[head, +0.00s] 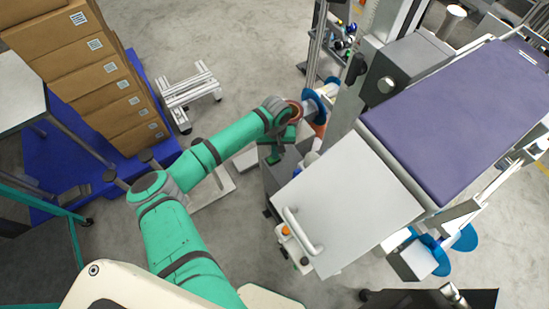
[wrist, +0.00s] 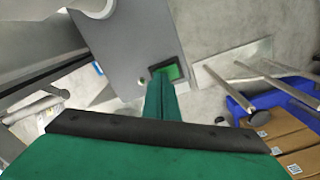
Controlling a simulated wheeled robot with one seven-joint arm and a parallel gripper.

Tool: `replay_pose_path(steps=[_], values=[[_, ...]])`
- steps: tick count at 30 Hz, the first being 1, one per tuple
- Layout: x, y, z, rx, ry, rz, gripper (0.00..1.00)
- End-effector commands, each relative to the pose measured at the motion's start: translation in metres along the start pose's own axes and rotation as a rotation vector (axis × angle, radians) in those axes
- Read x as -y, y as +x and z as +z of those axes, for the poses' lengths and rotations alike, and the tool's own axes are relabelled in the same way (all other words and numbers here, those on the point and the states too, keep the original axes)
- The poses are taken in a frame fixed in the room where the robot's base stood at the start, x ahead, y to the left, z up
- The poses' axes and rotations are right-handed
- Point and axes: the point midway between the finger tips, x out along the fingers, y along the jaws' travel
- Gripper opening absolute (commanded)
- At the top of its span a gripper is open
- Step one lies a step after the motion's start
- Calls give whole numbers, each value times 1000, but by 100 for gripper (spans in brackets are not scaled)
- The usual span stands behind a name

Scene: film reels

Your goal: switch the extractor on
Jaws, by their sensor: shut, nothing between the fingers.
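The extractor looks to be the grey box (wrist: 125,45) in the wrist view. A green switch in a dark frame (wrist: 173,71) sits on its face near the right edge. My gripper (wrist: 160,80) is shut and empty, its green fingertips right at the switch and covering part of it. I cannot tell whether they touch it or which way it is set. In the head view my gripper (head: 272,157) points down beside the dark grey box (head: 285,178). The switch cannot be made out there.
A white panel with a handle (head: 345,205) and a purple-topped bench (head: 455,120) stand right of my gripper. Stacked cartons (head: 95,75) on a blue pallet (head: 150,70) stand to the left. A small metal frame (head: 190,90) stands on the floor between.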

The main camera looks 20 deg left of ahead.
Motion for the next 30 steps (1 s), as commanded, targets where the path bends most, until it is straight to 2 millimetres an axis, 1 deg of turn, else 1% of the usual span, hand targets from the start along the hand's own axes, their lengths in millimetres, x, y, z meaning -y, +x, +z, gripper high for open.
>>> replay_pose_path(steps=[4,8,30], values=[[-2,2,0,0,4,0,0],[-6,0,1,0,10,0,0],[-6,-51,0,-2,11,1,0]])
